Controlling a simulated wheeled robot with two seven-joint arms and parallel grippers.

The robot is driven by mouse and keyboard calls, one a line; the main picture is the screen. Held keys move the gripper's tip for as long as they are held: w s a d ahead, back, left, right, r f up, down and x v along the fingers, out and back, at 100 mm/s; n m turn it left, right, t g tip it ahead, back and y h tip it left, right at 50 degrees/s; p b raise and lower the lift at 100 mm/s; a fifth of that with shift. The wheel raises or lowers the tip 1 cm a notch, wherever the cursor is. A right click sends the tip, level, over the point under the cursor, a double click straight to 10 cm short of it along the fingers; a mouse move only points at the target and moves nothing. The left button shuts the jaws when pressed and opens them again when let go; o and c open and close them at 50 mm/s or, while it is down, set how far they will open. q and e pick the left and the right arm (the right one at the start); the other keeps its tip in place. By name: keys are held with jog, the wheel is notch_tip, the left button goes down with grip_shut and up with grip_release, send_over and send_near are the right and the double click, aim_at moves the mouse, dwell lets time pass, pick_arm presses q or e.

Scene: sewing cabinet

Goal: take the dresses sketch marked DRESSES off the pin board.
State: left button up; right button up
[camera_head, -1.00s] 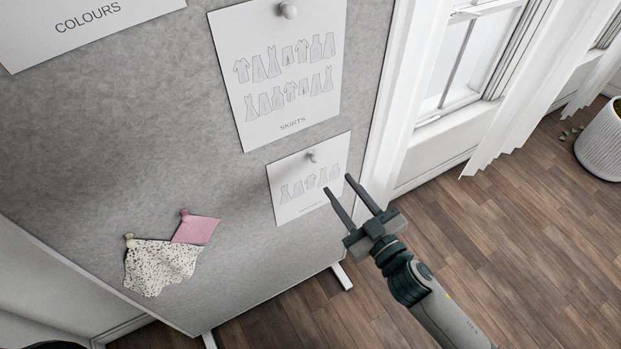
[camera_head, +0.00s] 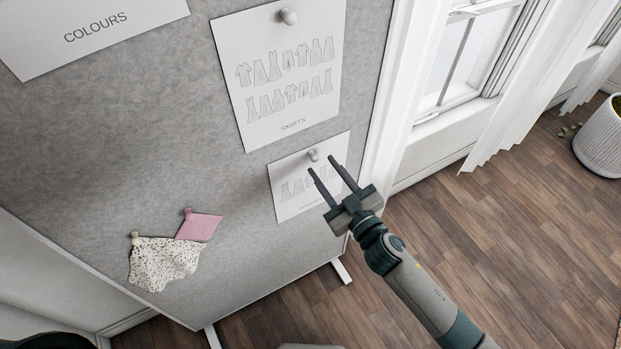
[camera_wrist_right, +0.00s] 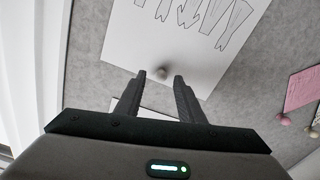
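The lower white sheet (camera_head: 283,207) hangs on the grey pin board (camera_head: 130,140) with a row of garment drawings. Its caption is hidden or too small to read, so I cannot confirm DRESSES. A round pale pin (camera_head: 313,155) holds it near its top edge. My right gripper (camera_head: 323,163) is open and empty, with its fingers in front of this sheet. In the right wrist view, the pin (camera_wrist_right: 162,73) shows between the fingertips, and the sheet (camera_wrist_right: 130,40) appears upside down. I cannot tell whether the fingers touch anything. My left gripper is not in view.
A larger sheet marked SKIRTS (camera_head: 235,90) hangs just above, and a COLOURS sheet (camera_head: 60,50) at top left. Speckled (camera_head: 160,265) and pink (camera_head: 200,228) swatches are pinned lower left.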

aim_at(318, 163)
jog(key=x, duration=0.3)
jog(key=shift+w+a+p, duration=0.15)
jog(key=shift+a+p, duration=0.1)
jog(key=shift+p, duration=0.15)
grip_shut()
